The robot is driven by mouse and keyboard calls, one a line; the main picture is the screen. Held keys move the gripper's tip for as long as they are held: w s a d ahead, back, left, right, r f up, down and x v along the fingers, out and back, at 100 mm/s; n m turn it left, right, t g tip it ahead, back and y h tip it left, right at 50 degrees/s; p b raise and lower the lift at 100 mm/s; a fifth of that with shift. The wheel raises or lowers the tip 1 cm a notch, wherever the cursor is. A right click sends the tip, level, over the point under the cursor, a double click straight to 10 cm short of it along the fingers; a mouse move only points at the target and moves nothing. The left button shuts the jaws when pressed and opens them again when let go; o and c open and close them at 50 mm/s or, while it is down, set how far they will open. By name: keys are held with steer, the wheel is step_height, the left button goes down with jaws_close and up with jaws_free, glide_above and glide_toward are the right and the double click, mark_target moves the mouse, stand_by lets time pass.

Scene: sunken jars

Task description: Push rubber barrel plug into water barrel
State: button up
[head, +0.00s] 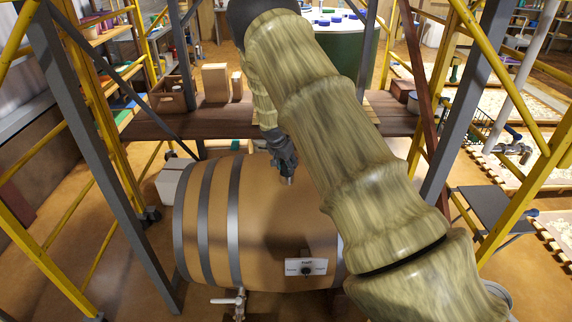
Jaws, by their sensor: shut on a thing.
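The water barrel (265,225) lies on its side in the middle of the head view. It is tan with dark grey hoops, and a small tap (228,302) shows below its front. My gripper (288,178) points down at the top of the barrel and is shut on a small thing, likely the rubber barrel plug. The plug is mostly hidden by the fingers, with only a small grey tip showing below them. I cannot tell whether the tip touches the barrel. The bung hole is not visible. My arm hides the barrel's right end.
A brown wooden plank (160,124) runs behind the barrel, with a wooden crate (172,95) and boxes (215,82) on it. Yellow and grey scaffold posts (98,160) stand on both sides. A white label plate (306,267) is on the barrel's front. A small grey table (485,198) stands at right.

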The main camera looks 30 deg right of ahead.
steer(key=o, duration=1.3)
steer(key=v, duration=1.2)
